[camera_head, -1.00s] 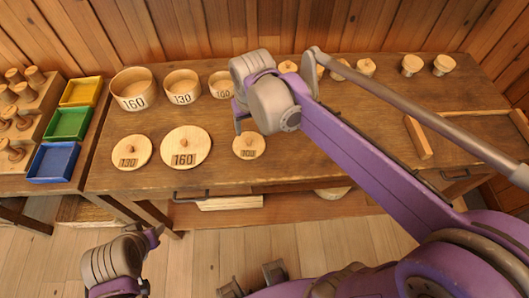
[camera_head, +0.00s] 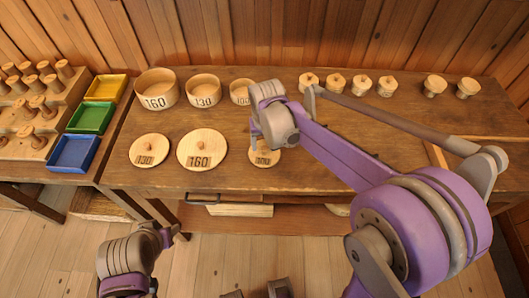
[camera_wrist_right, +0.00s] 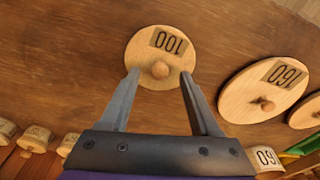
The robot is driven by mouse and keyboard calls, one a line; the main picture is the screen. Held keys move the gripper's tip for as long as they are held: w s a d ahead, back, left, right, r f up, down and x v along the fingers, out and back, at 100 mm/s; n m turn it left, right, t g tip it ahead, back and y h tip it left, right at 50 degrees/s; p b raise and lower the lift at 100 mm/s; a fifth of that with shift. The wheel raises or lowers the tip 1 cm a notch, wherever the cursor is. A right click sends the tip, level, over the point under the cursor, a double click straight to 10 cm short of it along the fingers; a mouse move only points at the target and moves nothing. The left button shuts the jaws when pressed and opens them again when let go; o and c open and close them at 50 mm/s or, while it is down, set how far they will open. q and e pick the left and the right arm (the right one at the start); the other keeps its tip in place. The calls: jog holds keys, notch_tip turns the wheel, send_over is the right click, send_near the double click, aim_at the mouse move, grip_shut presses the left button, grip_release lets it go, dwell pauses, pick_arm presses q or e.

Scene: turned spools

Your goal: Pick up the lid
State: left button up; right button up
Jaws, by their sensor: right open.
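Three round wooden lids with knobs lie on the bench: lid 130 (camera_head: 143,158), lid 160 (camera_head: 198,163) and lid 100 (camera_head: 268,160). My right gripper (camera_head: 258,142) is over lid 100 and partly hides it. In the right wrist view the open fingers (camera_wrist_right: 160,77) point at lid 100 (camera_wrist_right: 138,50), with its knob between the fingertips; I cannot tell whether they touch it. Lid 160 (camera_wrist_right: 240,97) lies to its right there. My left gripper (camera_head: 166,236) is low in front of the bench, with its jaws unclear.
Open round boxes 160 (camera_head: 157,103), 130 (camera_head: 204,102) and 100 (camera_head: 240,98) stand behind the lids. Several small wooden pieces (camera_head: 335,84) stand at the back right. Yellow, green and blue trays (camera_head: 73,168) are at left, beside a rack of spools.

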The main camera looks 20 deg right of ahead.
jog(key=shift+f, duration=0.8)
grip_shut()
jog(key=shift+r, duration=0.1)
